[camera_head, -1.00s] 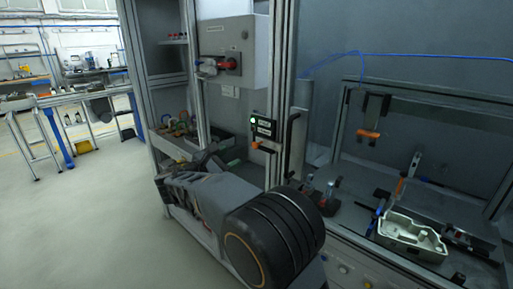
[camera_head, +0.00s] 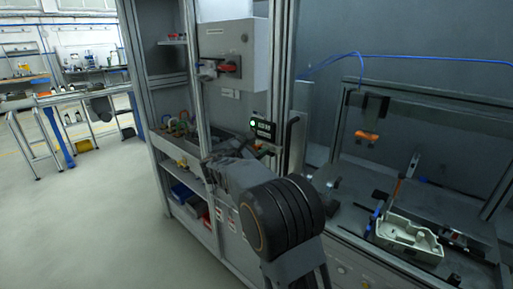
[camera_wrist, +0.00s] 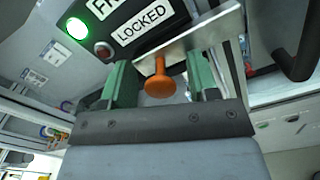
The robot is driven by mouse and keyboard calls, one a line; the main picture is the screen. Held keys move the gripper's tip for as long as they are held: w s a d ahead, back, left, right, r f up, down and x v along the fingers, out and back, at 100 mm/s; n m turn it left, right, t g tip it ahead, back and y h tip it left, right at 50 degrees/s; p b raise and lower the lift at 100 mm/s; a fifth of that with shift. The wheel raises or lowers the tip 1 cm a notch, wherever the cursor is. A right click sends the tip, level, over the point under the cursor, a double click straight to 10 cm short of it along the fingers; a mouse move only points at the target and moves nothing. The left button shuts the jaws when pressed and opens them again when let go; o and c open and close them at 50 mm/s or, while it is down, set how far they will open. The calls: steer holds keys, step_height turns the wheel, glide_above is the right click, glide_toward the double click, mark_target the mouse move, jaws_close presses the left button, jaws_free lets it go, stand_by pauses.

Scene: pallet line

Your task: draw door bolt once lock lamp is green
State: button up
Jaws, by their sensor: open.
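The lock lamp (camera_wrist: 77,28) glows green in the wrist view, and it is also green in the head view (camera_head: 252,124). A smaller dark red button or lamp (camera_wrist: 103,48) sits beside it. The black lock panel (camera_wrist: 145,25) carries a label reading "LOCKED". The orange bolt knob (camera_wrist: 159,84) stands out below a pale metal plate (camera_wrist: 190,42). My gripper (camera_wrist: 160,81) is open, with one green finger on each side of the knob. I see gaps between knob and fingers. In the head view my arm hides most of the gripper.
A black door handle (camera_wrist: 298,45) is close at the right. In the head view, a grey box with a red switch (camera_head: 230,66) hangs above the lock. Shelves with bins (camera_head: 185,195) stand at left, and a pale tray (camera_head: 408,238) lies on the bench at right.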

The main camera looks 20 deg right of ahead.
jaws_close()
stand_by(0.5)
